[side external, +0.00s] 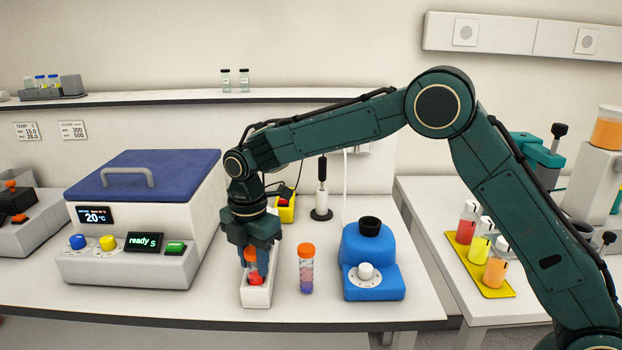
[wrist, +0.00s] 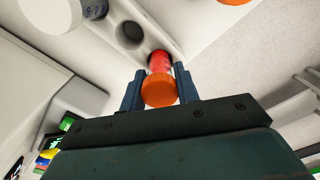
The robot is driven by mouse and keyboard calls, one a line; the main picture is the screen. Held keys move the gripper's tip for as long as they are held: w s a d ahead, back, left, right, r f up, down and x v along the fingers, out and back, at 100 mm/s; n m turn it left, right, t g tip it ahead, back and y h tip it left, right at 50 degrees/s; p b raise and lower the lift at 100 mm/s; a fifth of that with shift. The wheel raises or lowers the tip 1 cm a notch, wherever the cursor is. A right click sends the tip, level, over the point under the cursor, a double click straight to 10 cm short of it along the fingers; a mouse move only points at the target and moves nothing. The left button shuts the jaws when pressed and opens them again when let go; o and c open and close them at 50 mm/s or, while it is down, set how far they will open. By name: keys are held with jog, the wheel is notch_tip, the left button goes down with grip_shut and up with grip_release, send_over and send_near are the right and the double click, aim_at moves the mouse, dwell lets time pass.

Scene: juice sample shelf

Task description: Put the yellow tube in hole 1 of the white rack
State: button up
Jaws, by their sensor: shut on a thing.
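My gripper (wrist: 160,90) is shut on a tube with an orange cap (wrist: 159,89) and a red body (wrist: 159,62). In the side view this tube (side external: 255,271) is upright at the near end of the white rack (side external: 258,296). I cannot tell how deep its lower end sits in a hole. The wrist view shows an empty dark hole (wrist: 130,34) in the rack beside it. A second orange-capped tube (side external: 306,270), with pinkish and purple layers, stands right of the rack. I cannot make out a yellow tube on the bench.
A blue device (side external: 372,268) with a white knob stands right of the second tube. A white machine (side external: 140,225) with a blue lid is at the left. A yellow block (side external: 287,209) stands behind the rack. Three bottles stand on a yellow tray (side external: 507,289) at the right.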

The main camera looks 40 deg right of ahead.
jog(key=o, duration=1.2)
notch_tip(320, 180, up, 14)
jog(key=shift+f, duration=0.1)
